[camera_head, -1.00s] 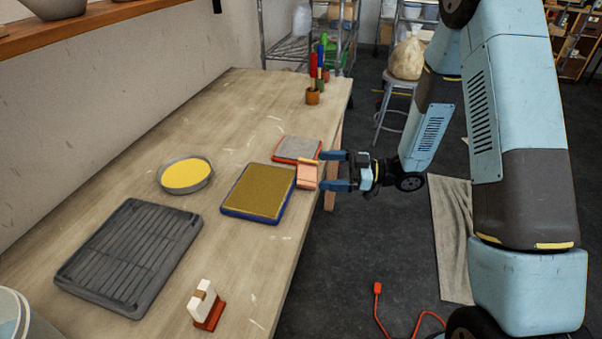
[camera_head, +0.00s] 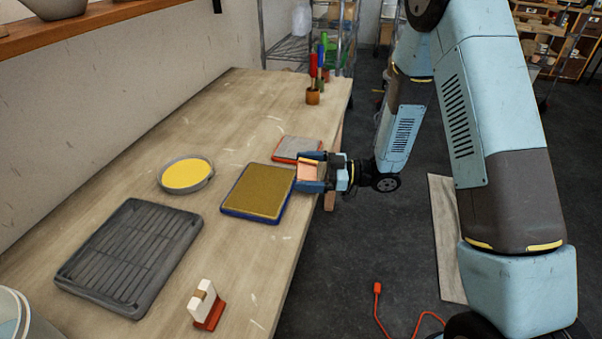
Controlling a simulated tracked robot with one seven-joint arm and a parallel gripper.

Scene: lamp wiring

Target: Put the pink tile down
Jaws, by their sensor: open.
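The pink tile (camera_head: 308,172) sits at the right edge of the wooden table, beside the blue-rimmed tray. My gripper (camera_head: 303,171) is open, with one blue finger on the far side of the tile and one on the near side. I cannot tell whether the fingers touch it. The gripper partly covers the tile, and its underside is hidden.
A blue-rimmed tray with a gold-brown surface (camera_head: 258,191) lies just left of the tile. A red-rimmed grey tray (camera_head: 296,148) lies behind it. A yellow-filled dish (camera_head: 186,175), a dark ribbed rack (camera_head: 128,257) and a red-and-white tool (camera_head: 206,306) stand farther left and nearer.

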